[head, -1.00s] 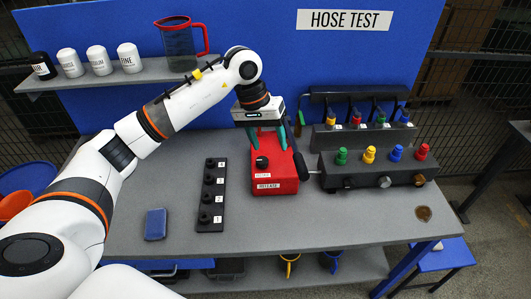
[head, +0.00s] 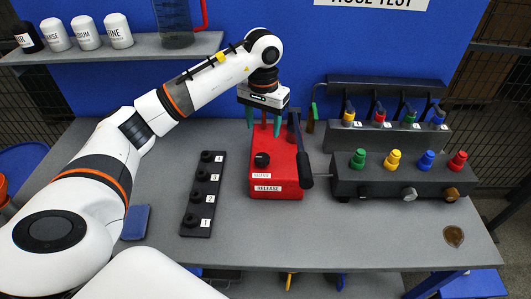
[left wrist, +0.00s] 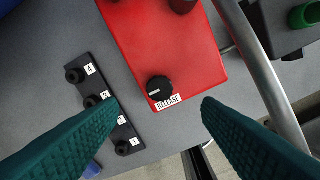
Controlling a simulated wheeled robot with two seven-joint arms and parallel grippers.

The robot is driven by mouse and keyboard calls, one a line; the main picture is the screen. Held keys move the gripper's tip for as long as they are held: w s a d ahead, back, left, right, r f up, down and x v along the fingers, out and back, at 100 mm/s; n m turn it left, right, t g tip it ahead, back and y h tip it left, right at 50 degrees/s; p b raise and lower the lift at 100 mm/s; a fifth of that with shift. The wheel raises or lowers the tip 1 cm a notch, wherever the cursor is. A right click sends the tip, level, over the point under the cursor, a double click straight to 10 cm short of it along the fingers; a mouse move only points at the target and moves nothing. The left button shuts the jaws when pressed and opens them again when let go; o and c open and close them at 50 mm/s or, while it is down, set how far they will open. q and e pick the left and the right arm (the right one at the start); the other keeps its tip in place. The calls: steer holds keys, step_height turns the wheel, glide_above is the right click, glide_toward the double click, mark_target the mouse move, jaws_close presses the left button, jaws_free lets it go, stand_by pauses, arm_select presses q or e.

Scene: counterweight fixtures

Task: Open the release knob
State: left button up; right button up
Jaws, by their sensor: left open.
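The red box (head: 285,165) stands on the grey bench. A round black knob (head: 262,159) sits on its top, with a small label in front of it and a RELEASE label (head: 268,189) on the front edge. In the left wrist view the RELEASE label (left wrist: 168,102) lies beside a black knob (left wrist: 160,86) with a pale pointer line; another black knob (left wrist: 183,4) is cut off at the top edge. My left gripper (head: 263,128) is open and empty above the rear of the box, pointing down. Its green fingers (left wrist: 160,108) appear either side of the near knob, apart from it. My right gripper is out of view.
A black lever (head: 301,150) stands along the box's right side. A black strip with several numbered knobs (head: 203,194) lies to the left. A dark valve block (head: 385,178) with coloured caps stands to the right. The front of the bench is mostly clear.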

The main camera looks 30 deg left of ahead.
mark_target(262, 156)
arm_select(q)
steer(key=f, duration=0.3)
steer(key=f+p, duration=0.1)
steer(key=f, duration=0.2)
steer(key=f+p, duration=0.1)
steer(key=f, duration=0.2)
steer(key=shift+s, duration=0.25)
steer(key=shift+s+f+p, duration=0.1)
steer(key=shift+f+p, duration=0.2)
steer(key=shift+f, duration=0.4)
steer(key=c, duration=1)
